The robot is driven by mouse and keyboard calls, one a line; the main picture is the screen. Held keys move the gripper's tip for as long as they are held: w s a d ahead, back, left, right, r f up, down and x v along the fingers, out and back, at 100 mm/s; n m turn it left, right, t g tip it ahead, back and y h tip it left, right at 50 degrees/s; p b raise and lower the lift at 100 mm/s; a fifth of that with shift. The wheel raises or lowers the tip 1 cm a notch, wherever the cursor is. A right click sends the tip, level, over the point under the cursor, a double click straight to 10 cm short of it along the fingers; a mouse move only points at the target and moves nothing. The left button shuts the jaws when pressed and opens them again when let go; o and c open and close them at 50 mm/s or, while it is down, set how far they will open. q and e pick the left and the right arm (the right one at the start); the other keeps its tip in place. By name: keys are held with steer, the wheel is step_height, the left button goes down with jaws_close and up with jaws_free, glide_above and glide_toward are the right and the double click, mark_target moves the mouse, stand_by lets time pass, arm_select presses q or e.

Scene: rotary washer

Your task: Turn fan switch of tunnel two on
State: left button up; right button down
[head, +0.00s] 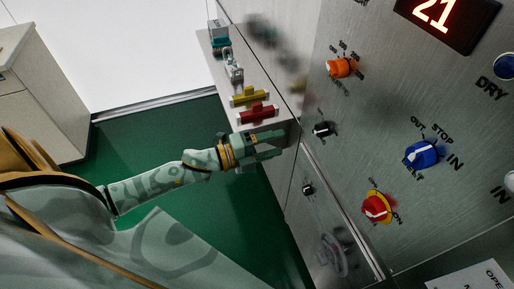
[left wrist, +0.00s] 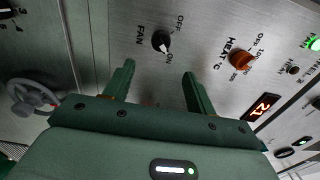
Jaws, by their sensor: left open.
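The fan switch is a small black knob with a white mark on the metal panel. In the left wrist view the knob (left wrist: 161,41) sits beside the printed words FAN, OFF and ON; its white mark appears to lie on the side toward ON. It seems to be the upper black knob (head: 321,130) in the head view. My left gripper (head: 283,143) is open and empty, just left of this knob in the head view. In the left wrist view its two fingertips (left wrist: 158,70) straddle the line toward the knob, apart from it. My right gripper is not seen.
An orange heat knob (head: 341,67) is near the fan knob; it also shows in the left wrist view (left wrist: 241,60). Blue (head: 421,154) and red (head: 376,208) knobs sit further right. A second black knob (head: 307,189) and a wheel (head: 333,255) are lower. Red (head: 257,114) and yellow (head: 249,96) handled parts lie close above my gripper.

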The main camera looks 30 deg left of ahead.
arm_select(q)
steer(key=v, duration=0.4)
steer(key=shift+s+a, duration=0.2)
steer(key=shift+s, duration=0.05)
